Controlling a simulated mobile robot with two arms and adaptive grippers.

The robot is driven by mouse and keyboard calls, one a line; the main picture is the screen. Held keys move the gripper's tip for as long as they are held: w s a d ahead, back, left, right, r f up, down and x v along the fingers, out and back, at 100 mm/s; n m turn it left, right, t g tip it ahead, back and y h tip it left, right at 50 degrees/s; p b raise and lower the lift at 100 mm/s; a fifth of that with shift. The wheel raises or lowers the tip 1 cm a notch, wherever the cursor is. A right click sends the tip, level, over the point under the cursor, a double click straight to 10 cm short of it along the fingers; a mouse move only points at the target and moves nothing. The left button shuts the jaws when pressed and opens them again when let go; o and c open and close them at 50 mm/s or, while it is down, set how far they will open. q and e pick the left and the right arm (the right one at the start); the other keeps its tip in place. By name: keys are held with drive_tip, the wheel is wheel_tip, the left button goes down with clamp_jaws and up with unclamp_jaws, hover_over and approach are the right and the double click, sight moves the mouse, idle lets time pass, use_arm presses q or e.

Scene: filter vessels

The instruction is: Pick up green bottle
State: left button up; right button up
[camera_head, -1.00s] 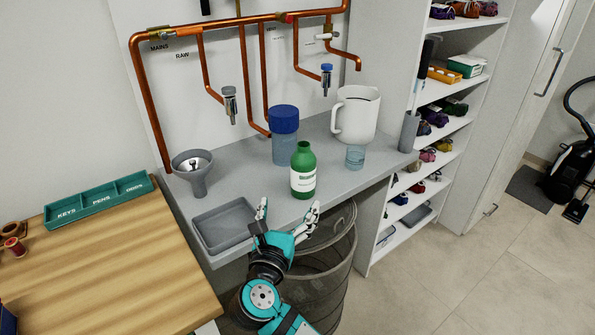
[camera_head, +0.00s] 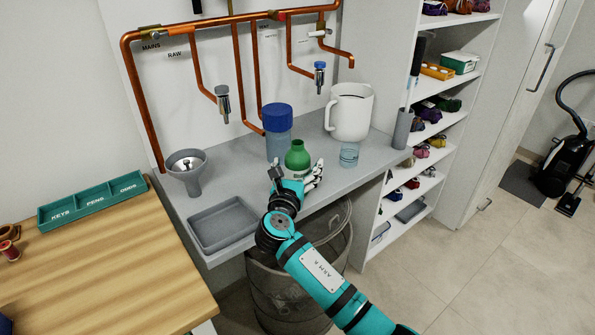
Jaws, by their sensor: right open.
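The green bottle (camera_head: 298,157) stands upright on the grey counter (camera_head: 233,180), with an open neck at its top. My right gripper (camera_head: 296,176) is open at the front of the bottle, with a finger on each side of its lower part. The gripper hides the bottle's base and most of its white label. I cannot tell whether the fingers touch the bottle. My left gripper is not in view.
A blue-lidded container (camera_head: 278,133) stands just behind the bottle. A white pitcher (camera_head: 351,112) and a small clear cup (camera_head: 349,155) are to the right. A grey funnel (camera_head: 187,170) and a grey tray (camera_head: 222,222) are to the left. A wire bin (camera_head: 290,290) stands below the counter edge.

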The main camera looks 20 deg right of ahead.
drive_tip(key=shift+w+d, duration=0.1)
drive_tip(key=shift+w, duration=0.1)
drive_tip(key=c, duration=1.5)
drive_tip(key=shift+r, duration=0.1)
